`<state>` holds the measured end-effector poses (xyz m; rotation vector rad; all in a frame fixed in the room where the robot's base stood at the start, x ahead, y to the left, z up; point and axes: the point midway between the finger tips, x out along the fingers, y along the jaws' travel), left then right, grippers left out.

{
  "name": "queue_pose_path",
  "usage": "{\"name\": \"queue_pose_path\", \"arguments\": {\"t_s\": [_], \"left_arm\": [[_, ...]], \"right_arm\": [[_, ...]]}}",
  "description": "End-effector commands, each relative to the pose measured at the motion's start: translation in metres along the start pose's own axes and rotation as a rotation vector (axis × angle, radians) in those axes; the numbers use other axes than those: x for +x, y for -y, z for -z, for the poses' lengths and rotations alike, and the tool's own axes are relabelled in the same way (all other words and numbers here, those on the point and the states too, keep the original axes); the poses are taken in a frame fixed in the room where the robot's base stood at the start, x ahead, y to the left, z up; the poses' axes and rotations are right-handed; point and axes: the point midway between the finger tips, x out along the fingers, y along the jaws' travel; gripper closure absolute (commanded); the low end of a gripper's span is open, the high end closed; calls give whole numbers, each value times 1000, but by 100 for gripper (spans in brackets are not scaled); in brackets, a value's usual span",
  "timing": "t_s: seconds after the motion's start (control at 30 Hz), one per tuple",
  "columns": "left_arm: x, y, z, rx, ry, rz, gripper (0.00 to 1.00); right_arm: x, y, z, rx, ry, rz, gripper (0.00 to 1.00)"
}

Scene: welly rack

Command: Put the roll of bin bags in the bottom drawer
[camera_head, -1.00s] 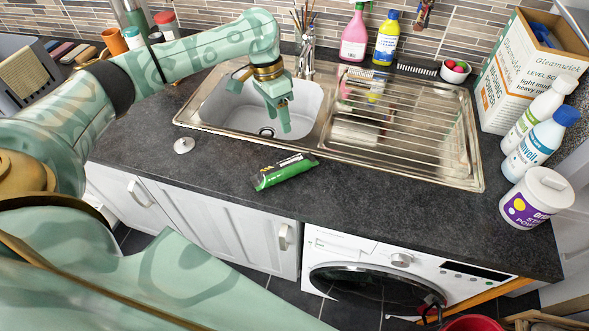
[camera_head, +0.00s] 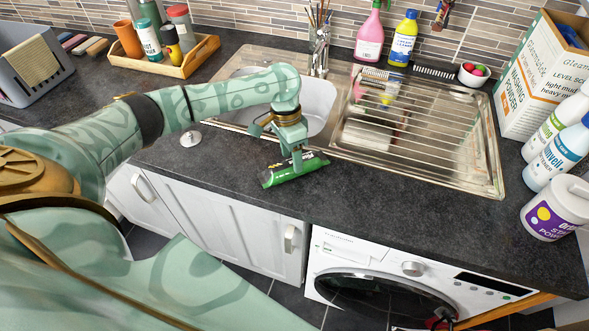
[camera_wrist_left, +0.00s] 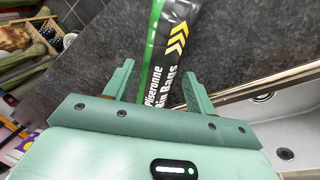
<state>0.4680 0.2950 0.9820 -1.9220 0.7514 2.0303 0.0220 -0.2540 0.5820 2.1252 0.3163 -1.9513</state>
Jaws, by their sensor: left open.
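The roll of bin bags (camera_head: 292,172) is a green roll with a black label, lying on the dark worktop in front of the sink. It also shows in the left wrist view (camera_wrist_left: 165,50), where "Bin Bags" can be read on it. My left gripper (camera_head: 297,160) is above the roll, pointing down. In the left wrist view its two fingers (camera_wrist_left: 150,82) are apart, with the roll's near end between them in the picture. I cannot tell whether they touch it. My right gripper is not in view. No open drawer shows; white cupboard fronts (camera_head: 215,213) are below the worktop.
The steel sink and drainer (camera_head: 420,130) lie behind the roll. Bottles and a white tub (camera_head: 556,208) stand at the right, a wooden tray (camera_head: 190,62) at the back left. The worktop right of the roll is clear.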

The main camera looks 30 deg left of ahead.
Motion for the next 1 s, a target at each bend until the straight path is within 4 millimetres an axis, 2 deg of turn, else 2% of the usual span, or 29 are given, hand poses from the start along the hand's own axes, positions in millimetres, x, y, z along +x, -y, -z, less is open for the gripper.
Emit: {"name": "queue_pose_path", "arguments": {"t_s": [0.03, 0.13, 0.37, 0.4, 0.53, 0.6, 0.87, 1.0], "left_arm": [[14, 1, 2, -1, 3, -2, 44], [30, 1, 2, 0, 5, -2, 44], [33, 1, 2, 1, 1, 1, 44], [33, 1, 2, 1, 1, 1, 47], [33, 1, 2, 1, 1, 1, 83], [32, 1, 2, 1, 0, 1, 89], [30, 0, 2, 1, 0, 2, 90], [17, -2, 2, 1, -1, 2, 90]], "right_arm": [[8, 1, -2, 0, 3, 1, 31], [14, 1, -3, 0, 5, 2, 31], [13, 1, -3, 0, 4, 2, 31], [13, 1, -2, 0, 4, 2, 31], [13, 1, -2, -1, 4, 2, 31], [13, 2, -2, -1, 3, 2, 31], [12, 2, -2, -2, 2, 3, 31], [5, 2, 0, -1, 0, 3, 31]]}}
